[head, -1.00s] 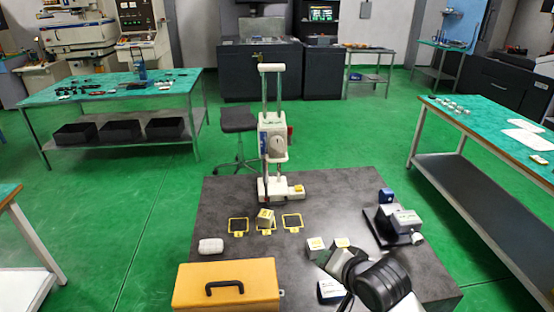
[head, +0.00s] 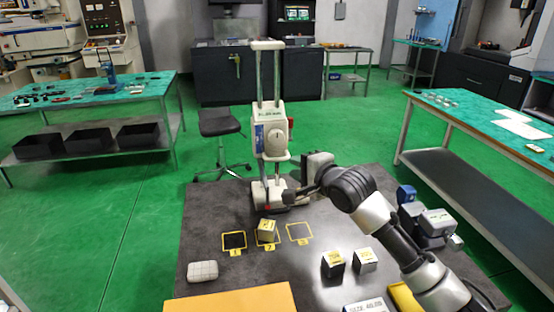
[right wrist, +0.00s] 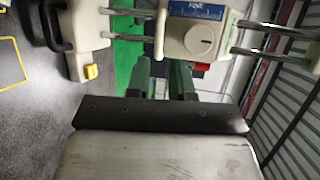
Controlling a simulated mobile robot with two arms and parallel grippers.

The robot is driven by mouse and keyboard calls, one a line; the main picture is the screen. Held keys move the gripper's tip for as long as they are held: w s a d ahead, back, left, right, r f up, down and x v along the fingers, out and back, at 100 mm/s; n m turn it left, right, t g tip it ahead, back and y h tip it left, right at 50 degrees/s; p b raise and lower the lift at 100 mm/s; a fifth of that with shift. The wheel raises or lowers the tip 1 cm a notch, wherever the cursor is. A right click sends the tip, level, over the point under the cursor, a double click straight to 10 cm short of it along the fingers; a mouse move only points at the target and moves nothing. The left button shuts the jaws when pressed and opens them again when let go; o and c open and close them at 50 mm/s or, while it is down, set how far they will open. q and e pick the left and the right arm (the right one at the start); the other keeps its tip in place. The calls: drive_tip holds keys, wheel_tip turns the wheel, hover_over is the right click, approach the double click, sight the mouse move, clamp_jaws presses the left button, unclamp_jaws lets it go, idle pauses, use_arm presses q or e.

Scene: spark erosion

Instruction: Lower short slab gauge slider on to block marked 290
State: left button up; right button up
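The height gauge stands at the far edge of the dark slab, and its white slider (head: 270,135) with a round knob and blue label sits partway up two upright rods. The slider also shows in the right wrist view (right wrist: 192,35). The gauge base (head: 266,192) is partly hidden by my right arm. One yellow-topped block (head: 267,229) sits on the middle framed patch; two more, a left one (head: 332,264) and a right one (head: 364,261), stand nearer. Their numbers are too small to read. My right gripper (right wrist: 165,72) seems open and empty, its fingers apart and just below the slider. My left gripper is out of view.
Framed patches lie left (head: 234,241) and right (head: 299,233) of the middle block. A white ribbed object (head: 203,271) is at the left; an orange case (head: 240,300) is in front. A grey device (head: 436,222) stands right of my arm.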

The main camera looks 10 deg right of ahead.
sight(280, 160)
drive_tip(key=x, duration=0.3)
drive_tip(key=shift+w+a, duration=0.2)
drive_tip(key=shift+w, duration=0.1)
drive_tip(key=p+x, duration=0.1)
drive_tip(key=x, duration=0.2)
drive_tip(key=shift+w+a+f, duration=0.1)
drive_tip(key=shift+w+f, duration=0.1)
drive_tip(key=shift+w, duration=0.1)
drive_tip(key=shift+w+a, duration=0.1)
drive_tip(key=shift+w, duration=0.15)
drive_tip(key=shift+w+a+f, duration=0.1)
drive_tip(key=shift+w+f, duration=0.05)
drive_tip(key=shift+w, duration=0.05)
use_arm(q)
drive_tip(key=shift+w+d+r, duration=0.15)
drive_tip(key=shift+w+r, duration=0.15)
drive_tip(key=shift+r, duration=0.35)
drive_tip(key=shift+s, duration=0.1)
